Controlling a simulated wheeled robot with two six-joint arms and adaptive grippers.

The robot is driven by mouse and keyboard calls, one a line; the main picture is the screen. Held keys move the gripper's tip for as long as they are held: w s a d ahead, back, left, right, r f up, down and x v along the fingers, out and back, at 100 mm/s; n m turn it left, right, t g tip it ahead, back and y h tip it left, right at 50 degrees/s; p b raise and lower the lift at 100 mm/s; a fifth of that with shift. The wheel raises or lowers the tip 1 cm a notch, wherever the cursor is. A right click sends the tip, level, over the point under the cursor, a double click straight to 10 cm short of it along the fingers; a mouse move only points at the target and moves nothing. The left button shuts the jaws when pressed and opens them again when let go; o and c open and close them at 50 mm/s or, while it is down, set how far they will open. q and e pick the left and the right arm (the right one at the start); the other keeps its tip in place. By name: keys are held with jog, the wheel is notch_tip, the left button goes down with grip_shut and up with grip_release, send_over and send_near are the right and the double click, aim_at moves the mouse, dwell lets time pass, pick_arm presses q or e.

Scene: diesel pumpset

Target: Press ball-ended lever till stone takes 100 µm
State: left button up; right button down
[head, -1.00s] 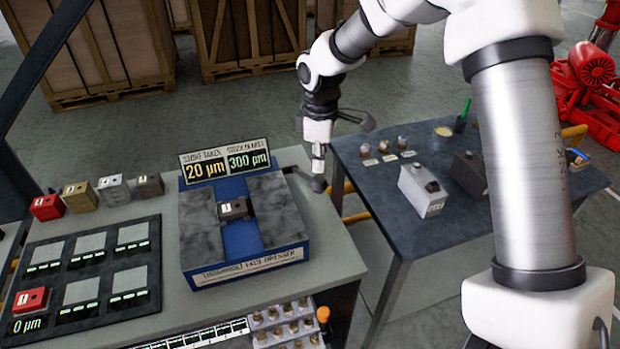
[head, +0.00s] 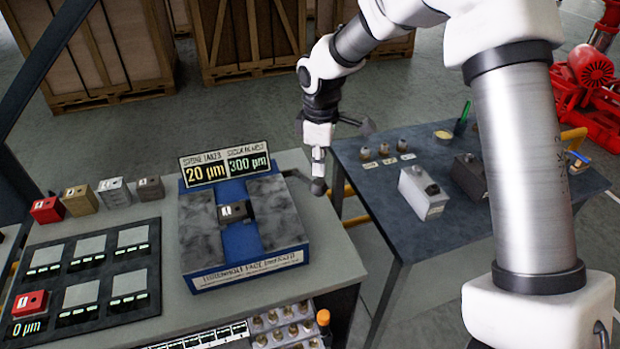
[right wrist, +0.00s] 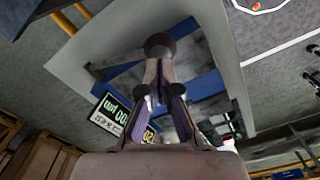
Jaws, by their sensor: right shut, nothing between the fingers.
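The blue dresser unit (head: 245,265) stands on the workbench, with two grey stone pads and a small dark block (head: 235,211) on its middle strip. Its display (head: 224,170) reads stone takes 20 µm and a second value of 300 µm. My left gripper is not in view.
Coloured blocks (head: 78,199) line the bench's back left; a red block (head: 30,303) sits on the panel marked 0 µm. A rack of small parts (head: 287,323) is at the front. A dark side table (head: 455,225) stands at the right, with a grey box (head: 423,190).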

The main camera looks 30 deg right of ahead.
aim_at(319, 181)
jog(key=c, duration=1.5)
grip_release()
jog(key=shift+f, duration=0.1)
jog(key=shift+f+b, duration=0.45)
jog(key=shift+f, duration=1.15)
jog(key=shift+s+a+f+b, duration=0.15)
jog(key=shift+s+f+b, duration=0.3)
jog(key=shift+f, duration=0.55)
jog(key=shift+s+a+f+b, duration=0.1)
jog(key=shift+s+f+b, duration=0.35)
jog(key=shift+f, duration=0.55)
jog(key=shift+s+a+f+b, duration=0.15)
jog(key=shift+s+f+b, duration=0.3)
jog(key=shift+f, duration=0.55)
